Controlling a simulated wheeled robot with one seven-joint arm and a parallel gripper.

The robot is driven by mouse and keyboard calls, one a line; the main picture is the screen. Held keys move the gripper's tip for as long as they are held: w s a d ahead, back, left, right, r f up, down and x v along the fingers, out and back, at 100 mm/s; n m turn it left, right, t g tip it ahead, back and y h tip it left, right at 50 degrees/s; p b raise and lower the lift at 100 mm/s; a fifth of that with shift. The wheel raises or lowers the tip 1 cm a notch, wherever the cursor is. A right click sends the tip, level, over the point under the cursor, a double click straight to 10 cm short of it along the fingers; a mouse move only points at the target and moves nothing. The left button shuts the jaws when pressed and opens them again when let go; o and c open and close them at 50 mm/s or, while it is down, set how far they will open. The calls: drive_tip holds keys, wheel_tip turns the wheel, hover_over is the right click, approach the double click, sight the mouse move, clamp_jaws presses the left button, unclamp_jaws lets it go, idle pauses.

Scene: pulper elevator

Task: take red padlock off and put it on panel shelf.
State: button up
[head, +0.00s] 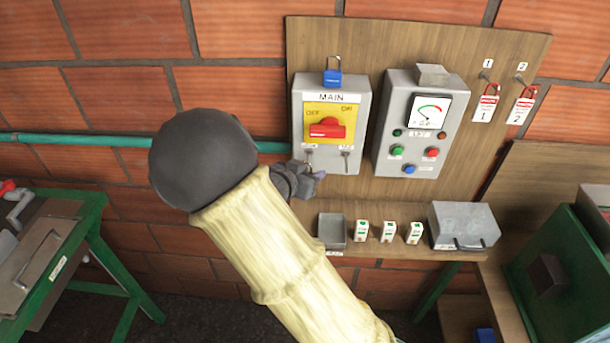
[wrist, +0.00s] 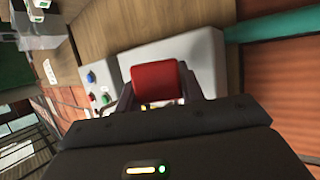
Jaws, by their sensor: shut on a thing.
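My gripper (head: 298,180) is just below and left of the MAIN switch box (head: 361,120) in the head view, partly hidden by my own arm. In the wrist view my gripper (wrist: 158,90) is shut on the red padlock (wrist: 158,78), whose red body sits between the fingers in front of the grey box. The padlock cannot be made out in the head view. Its shackle is hidden, so I cannot tell whether it is still hooked on anything. The wooden panel shelf (head: 397,203) runs below the boxes, to the right of my gripper.
The shelf carries a grey tray (head: 332,229), several small white-green boxes (head: 388,231) and a grey case (head: 463,226). A blue padlock (head: 332,78) hangs above the MAIN box. A meter box (head: 420,124) and red-and-white tags (head: 485,107) are to its right. A green pipe (head: 80,140) crosses the wall.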

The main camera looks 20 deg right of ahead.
drive_tip(key=s+a+b, duration=0.2)
drive_tip(key=s, duration=0.6)
drive_tip(key=s+a+b, duration=0.2)
drive_tip(key=s+a, duration=0.1)
drive_tip(key=s, duration=0.6)
drive_tip(key=shift+a+r, duration=0.25)
drive_tip(key=shift+s, duration=0.1)
